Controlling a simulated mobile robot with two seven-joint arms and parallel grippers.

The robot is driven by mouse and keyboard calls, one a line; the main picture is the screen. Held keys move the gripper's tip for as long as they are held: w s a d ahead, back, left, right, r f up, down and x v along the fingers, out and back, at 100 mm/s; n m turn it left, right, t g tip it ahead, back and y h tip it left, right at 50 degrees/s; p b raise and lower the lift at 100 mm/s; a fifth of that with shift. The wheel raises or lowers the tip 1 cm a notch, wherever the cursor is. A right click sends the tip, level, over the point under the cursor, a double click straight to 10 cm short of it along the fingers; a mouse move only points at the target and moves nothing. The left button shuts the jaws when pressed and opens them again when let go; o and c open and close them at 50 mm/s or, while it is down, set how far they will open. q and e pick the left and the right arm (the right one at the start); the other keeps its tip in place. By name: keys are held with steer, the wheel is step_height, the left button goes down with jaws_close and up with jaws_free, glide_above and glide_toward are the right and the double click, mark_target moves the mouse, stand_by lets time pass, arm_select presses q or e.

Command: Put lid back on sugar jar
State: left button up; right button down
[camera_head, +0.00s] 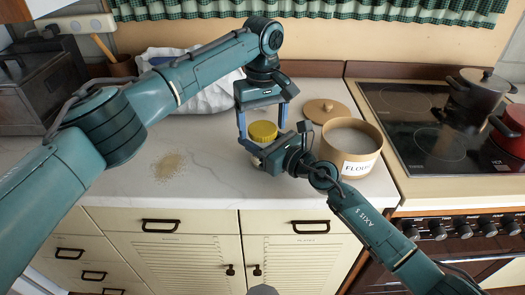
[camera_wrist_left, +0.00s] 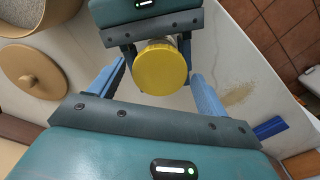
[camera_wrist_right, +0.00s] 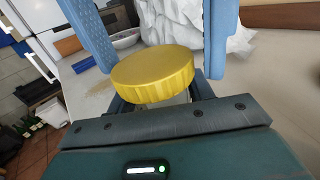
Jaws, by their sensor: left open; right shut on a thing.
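A small glass jar (camera_wrist_right: 168,101) topped by a ribbed yellow lid (camera_head: 263,131) is at the middle of the counter. The lid covers the jar's mouth and looks about level; whether it is fully seated I cannot tell. My right gripper (camera_head: 262,153) comes in from the right and is shut on the jar's body below the lid. My left gripper (camera_head: 263,137) points down from above, open, with one blue finger on each side of the lid. In the left wrist view the yellow lid (camera_wrist_left: 160,68) lies between those fingers, with gaps. The jar's label and contents are hidden.
A flour canister (camera_head: 352,147) stands open close to the right, with its wooden lid (camera_head: 326,109) lying behind it. The stove (camera_head: 428,132) holds pots farther right. Spilled grains (camera_head: 170,165) lie on the left counter. A white bag (camera_head: 205,92) stands behind.

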arm_select(q)
steer(key=shift+f, duration=0.1)
steer(key=shift+c, duration=0.3)
steer(key=c, duration=1)
steer(key=shift+o, duration=0.2)
steer(key=m, duration=0.3)
steer(key=o, duration=1.1)
step_height(320, 180, up, 4)
steer(key=shift+r, duration=0.25)
